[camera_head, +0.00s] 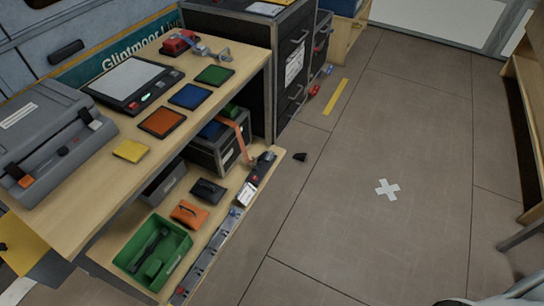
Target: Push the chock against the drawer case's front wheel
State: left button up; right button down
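A small black wedge, which looks like the chock (300,156), lies on the floor just right of the low shelf's corner. The black drawer case (285,85) stands behind it, with several handles and a white paper label on its front. A small red part (315,90) and a small blue part (328,71) show low beside the cases; I cannot tell whether either is the front wheel. The chock is apart from the case, with bare floor between them. Neither of my grippers can be made out in this view.
A wooden bench (95,195) with a low shelf (215,250) fills the left side. The shelf holds a green tray (187,243) and a power strip (203,262). A yellow strip (336,97) and white cross (387,189) mark the floor, which is mostly clear.

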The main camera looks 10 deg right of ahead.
aim_at(301, 158)
jog(key=i+l+u, duration=0.2)
jog(key=u, duration=0.2)
jog(key=i+l+u, duration=0.1)
jog(key=l+u, duration=0.35)
jog(key=i+l+u, duration=0.1)
jog(key=l+u, duration=0.85)
jog(key=l, duration=0.4)
jog(key=k+l+u, duration=0.1)
jog(key=l, duration=0.35)
jog(key=l+u, duration=0.1)
jog(key=l, duration=0.4)
jog(key=k+l+u, duration=0.1)
jog(key=l, duration=0.35)
jog(key=k+l+u, duration=0.1)
jog(key=l, duration=0.35)
